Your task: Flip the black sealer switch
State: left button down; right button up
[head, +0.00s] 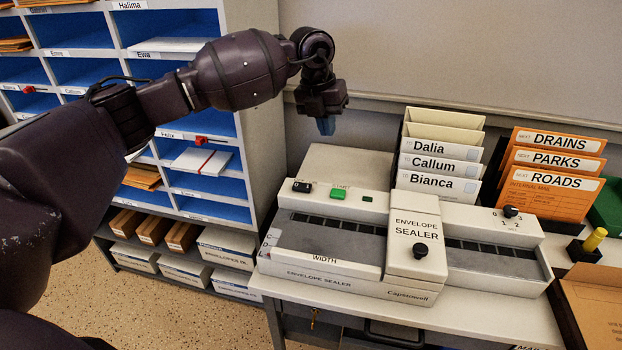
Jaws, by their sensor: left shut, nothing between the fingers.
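The beige envelope sealer (330,281) stands on the table, labelled "ENVELOPE SEALER". I cannot tell which way the switch is set. My right gripper is not in view.
Black knobs sit on the sealer's front (421,250) and right end (511,211). White named folders (436,184) and orange mail folders (548,192) stand behind it. A blue-lined pigeonhole shelf (205,205) rises at left. A yellow-handled stamp (593,240) stands at right.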

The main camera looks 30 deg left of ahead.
aim_at(311, 187)
pick_arm(q)
jog(key=a, duration=0.1)
jog(key=s+a+n+y, duration=0.1)
jog(key=a+g+y, duration=0.1)
jog(key=shift+s+f+n, duration=0.15)
jog(key=shift+s+n, duration=0.2)
jog(key=shift+n, duration=0.05)
jog(key=shift+f, duration=0.1)
notch_tip(311, 187, down, 13)
jog(key=shift+f+b, duration=0.1)
jog(key=shift+b, duration=0.9)
jog(key=shift+f, duration=0.3)
jog(key=shift+f, duration=0.1)
